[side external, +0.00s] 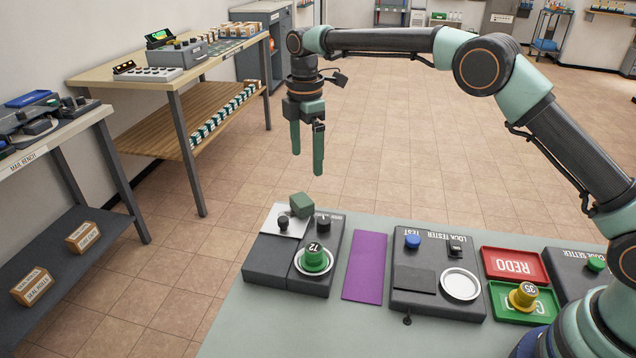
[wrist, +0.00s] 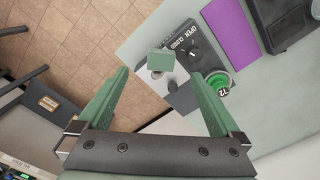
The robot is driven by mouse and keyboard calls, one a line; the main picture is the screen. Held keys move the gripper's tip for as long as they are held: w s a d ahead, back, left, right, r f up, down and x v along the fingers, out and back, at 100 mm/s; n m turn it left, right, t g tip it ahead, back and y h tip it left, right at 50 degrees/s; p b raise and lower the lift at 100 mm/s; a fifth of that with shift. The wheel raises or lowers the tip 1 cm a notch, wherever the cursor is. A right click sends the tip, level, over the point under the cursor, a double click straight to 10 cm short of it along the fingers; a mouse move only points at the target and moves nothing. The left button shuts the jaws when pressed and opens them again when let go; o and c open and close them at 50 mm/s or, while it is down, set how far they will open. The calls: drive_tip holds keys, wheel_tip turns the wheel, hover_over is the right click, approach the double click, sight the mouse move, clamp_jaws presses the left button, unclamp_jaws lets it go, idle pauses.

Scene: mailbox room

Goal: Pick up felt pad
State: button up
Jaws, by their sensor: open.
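A small green block (side external: 301,205), the likeliest felt pad, sits on the silver plate at the back of a dark grey device (side external: 272,268). No label confirms what it is. My gripper (side external: 307,163) is open and empty, pointing down above the green block with a clear gap. In the wrist view, the green block (wrist: 160,60) shows between and just beyond the two green fingertips of my gripper (wrist: 160,75).
A purple mat (side external: 366,265), the lock tester (side external: 437,285), and red (side external: 515,264) and green trays stand to the right. The air around my gripper is clear.

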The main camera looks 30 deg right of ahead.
hover_over(308, 196)
wheel_tip(308, 196, down, 5)
drive_tip(key=shift+r, duration=0.1)
drive_tip(key=shift+s+f, duration=0.15)
drive_tip(key=shift+f, duration=2.55)
drive_tip(key=c, duration=1.5)
wheel_tip(308, 196, up, 20)
